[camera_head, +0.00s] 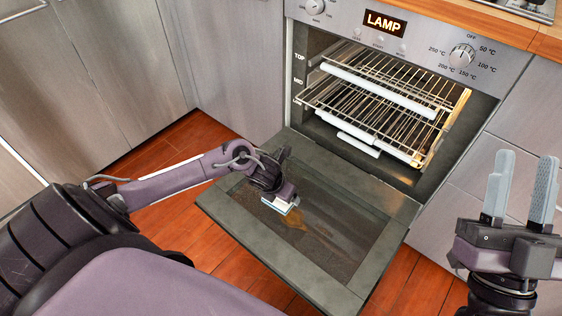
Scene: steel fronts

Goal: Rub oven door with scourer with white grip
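The oven door (385,247) is folded down open, with a dark glass panel inside a grey frame. A brown smear (295,217) shows on the glass. My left gripper (281,196) is over the door's glass, pointing down. The scourer with white grip (283,206) shows under it, at or very near the glass beside the smear. The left fingers are mostly hidden behind the wrist, but the scourer sits between them and the door. My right gripper (519,190) is at the right, its two grey fingers upright and apart, with nothing between them.
The oven cavity is open, with wire racks (385,95) partly pulled out above the door. The control panel (420,45) has knobs and a display reading LAMP. Cabinet fronts (105,60) stand at left. Wooden floor (190,225) surrounds the door.

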